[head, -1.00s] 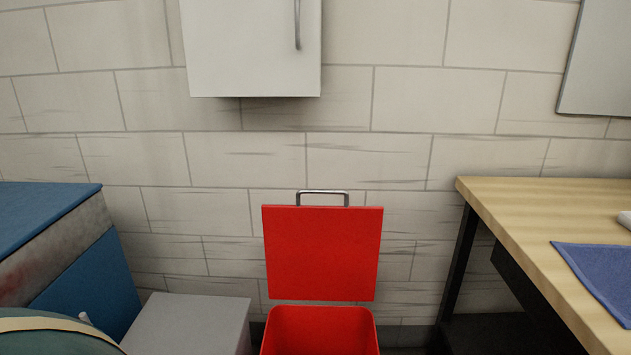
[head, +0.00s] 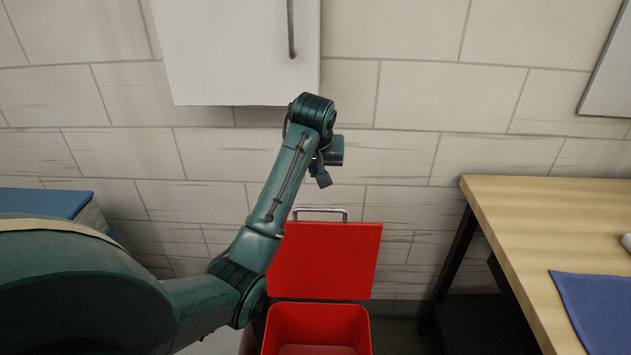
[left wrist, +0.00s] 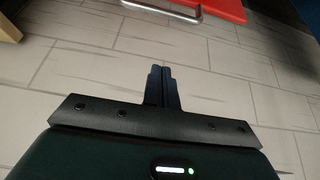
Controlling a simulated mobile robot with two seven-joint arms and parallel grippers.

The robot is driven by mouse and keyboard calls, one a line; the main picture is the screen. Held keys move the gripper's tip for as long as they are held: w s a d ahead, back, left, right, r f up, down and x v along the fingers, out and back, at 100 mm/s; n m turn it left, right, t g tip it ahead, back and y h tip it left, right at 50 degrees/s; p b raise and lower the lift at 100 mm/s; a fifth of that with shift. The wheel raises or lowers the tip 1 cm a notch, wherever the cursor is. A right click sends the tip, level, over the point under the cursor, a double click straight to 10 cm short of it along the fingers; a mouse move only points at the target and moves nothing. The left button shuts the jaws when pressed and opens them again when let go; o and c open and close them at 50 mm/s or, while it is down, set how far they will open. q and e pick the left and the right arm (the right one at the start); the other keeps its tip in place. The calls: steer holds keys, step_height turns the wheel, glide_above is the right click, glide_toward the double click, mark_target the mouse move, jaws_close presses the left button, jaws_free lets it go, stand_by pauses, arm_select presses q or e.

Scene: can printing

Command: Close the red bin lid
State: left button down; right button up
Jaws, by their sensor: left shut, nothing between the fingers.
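The red bin (head: 318,310) stands on the floor by the wall. Its red lid (head: 335,262) is open and upright behind it, with a metal handle (head: 320,210) on its top edge. My left gripper (head: 325,181) is shut and empty, just above the handle in the head view and apart from it. In the left wrist view its closed fingers (left wrist: 159,72) point toward the wall, with the handle (left wrist: 165,9) and part of the lid (left wrist: 230,8) at the top edge. My right gripper is not in view.
A wooden table (head: 520,225) with a blue cloth (head: 598,303) stands at the right. A white cabinet (head: 235,50) hangs on the wall above. A blue-topped unit (head: 40,202) is at the left, partly hidden by my arm.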

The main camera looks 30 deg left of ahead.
arm_select(q)
steer(key=x, duration=0.9)
steer(key=shift+s+d+f+p, duration=0.2)
steer(key=shift+s+d+p, duration=0.35)
steer(key=shift+s, duration=0.3)
steer(key=shift+s+d+f+p, duration=0.25)
steer(key=shift+s+d+p, duration=0.25)
steer(key=shift+s, duration=0.3)
